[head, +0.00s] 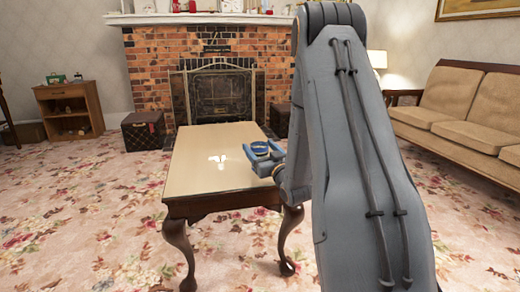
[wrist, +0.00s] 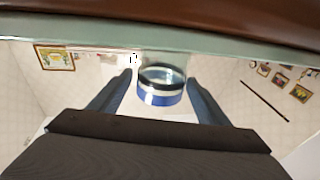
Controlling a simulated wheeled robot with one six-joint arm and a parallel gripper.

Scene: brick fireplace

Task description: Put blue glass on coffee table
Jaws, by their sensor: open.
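The coffee table (head: 205,172) has a pale glossy top, a dark wooden edge and curved legs, and stands in front of the fireplace. My gripper (head: 260,151) is over the right part of its top, low to the surface. The blue glass (head: 261,149) is between its fingers. In the wrist view the glass (wrist: 161,97) is clear with a blue band and a dark band, between the two spread fingers, with gaps visible at both sides. The glass appears to stand on the tabletop, but the contact is hard to make out.
The brick fireplace (head: 158,65) is behind the table. A dark chest (head: 143,131) and a small wooden cabinet (head: 70,108) stand to the left. A tan sofa (head: 460,110) is at the right. Flowered carpet (head: 80,225) is clear at the left and front.

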